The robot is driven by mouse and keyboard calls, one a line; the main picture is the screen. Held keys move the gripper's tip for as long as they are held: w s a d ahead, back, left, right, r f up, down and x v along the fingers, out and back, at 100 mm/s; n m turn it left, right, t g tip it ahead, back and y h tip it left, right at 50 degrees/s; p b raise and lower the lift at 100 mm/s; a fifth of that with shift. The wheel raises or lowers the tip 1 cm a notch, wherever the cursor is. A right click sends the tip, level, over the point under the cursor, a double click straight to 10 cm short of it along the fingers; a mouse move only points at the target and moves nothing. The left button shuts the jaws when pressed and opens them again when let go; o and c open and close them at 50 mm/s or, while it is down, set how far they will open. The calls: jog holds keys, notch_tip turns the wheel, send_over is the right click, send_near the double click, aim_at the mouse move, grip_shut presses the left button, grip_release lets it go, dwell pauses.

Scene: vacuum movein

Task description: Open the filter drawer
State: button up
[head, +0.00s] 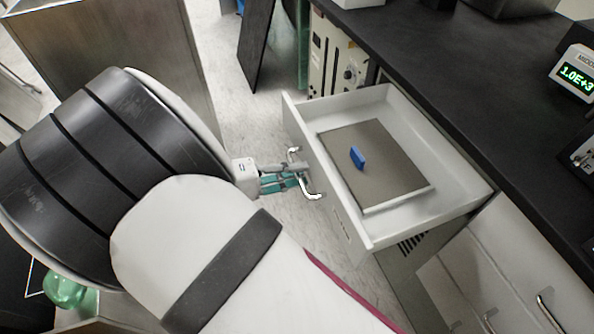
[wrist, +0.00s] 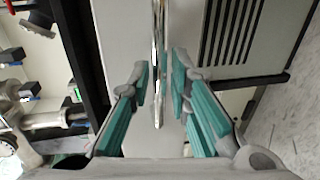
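The white drawer (head: 370,241) stands pulled well out from under the dark counter. It holds a grey-brown flat panel (head: 385,180) with a small blue block (head: 357,157) on it. Its curved metal handle (head: 312,194) is on the front face. My gripper (head: 298,179) is at this handle. In the wrist view, the handle (wrist: 158,50) runs between the teal-padded fingers of my gripper (wrist: 160,92). The fingers are apart, with a visible gap on each side of the handle. The middle of the handle is partly hidden by the fingers in the head view.
A dark counter (head: 450,60) runs above the drawer, with a device with a green display (head: 577,78) on it. More closed white drawers (head: 500,265) are at lower right. A metal cabinet (head: 120,50) stands at left. Pale floor (head: 240,110) is free between.

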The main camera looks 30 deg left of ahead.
jog(key=v, duration=0.6)
jog(key=shift+s+a, duration=0.25)
jog(key=shift+s, duration=0.05)
